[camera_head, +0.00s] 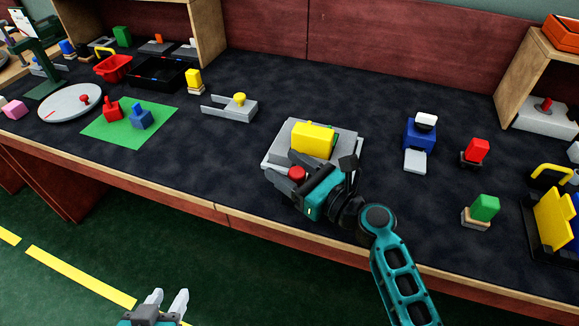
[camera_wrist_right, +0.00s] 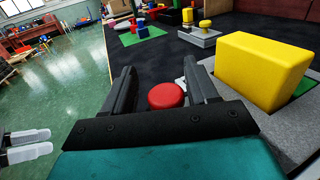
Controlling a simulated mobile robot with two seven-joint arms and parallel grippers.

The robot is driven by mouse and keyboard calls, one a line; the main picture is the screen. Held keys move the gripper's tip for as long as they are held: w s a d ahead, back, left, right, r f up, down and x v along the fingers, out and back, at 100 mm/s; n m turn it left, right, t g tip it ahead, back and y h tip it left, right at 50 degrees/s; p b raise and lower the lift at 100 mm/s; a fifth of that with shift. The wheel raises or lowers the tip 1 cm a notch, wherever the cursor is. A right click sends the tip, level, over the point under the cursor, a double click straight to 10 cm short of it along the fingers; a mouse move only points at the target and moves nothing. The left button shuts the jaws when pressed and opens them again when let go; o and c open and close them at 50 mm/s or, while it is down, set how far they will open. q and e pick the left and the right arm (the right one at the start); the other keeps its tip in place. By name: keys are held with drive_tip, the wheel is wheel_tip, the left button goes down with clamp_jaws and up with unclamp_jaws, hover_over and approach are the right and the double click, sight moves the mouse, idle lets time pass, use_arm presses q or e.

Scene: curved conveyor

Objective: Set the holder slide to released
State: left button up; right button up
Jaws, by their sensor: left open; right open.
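The holder is a grey block (camera_head: 346,141) on a pale plate, with a yellow block (camera_head: 313,139) on top. A red round knob (camera_head: 297,173), which looks like its slide handle, is at the front; it also shows in the right wrist view (camera_wrist_right: 166,96). My right gripper (camera_head: 279,173) is open at the front of the holder, with the red knob showing between its fingers in the right wrist view. I cannot tell whether they touch it. My left gripper (camera_head: 167,299) is open and empty at the bottom, over the floor.
A grey forked fixture with a yellow knob (camera_head: 239,99) stands left of the holder. A green mat (camera_head: 110,133) with red and blue pieces lies further left. A blue device (camera_head: 419,136) and a red block (camera_head: 477,150) stand to the right. The table's front edge is close.

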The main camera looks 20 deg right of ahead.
use_arm(q)
drive_tip(key=shift+w+r, duration=0.1)
use_arm(e)
drive_tip(key=shift+s+d, duration=0.1)
drive_tip(key=shift+s, duration=0.05)
drive_tip(key=v, duration=1.1)
drive_tip(key=shift+s+d, duration=0.2)
drive_tip(key=shift+s, duration=0.1)
use_arm(q)
drive_tip(key=shift+w+d+b, duration=0.1)
drive_tip(key=shift+d+b, duration=0.05)
drive_tip(key=shift+b, duration=0.15)
use_arm(e)
drive_tip(key=shift+s+d, duration=0.25)
drive_tip(key=shift+s, duration=0.1)
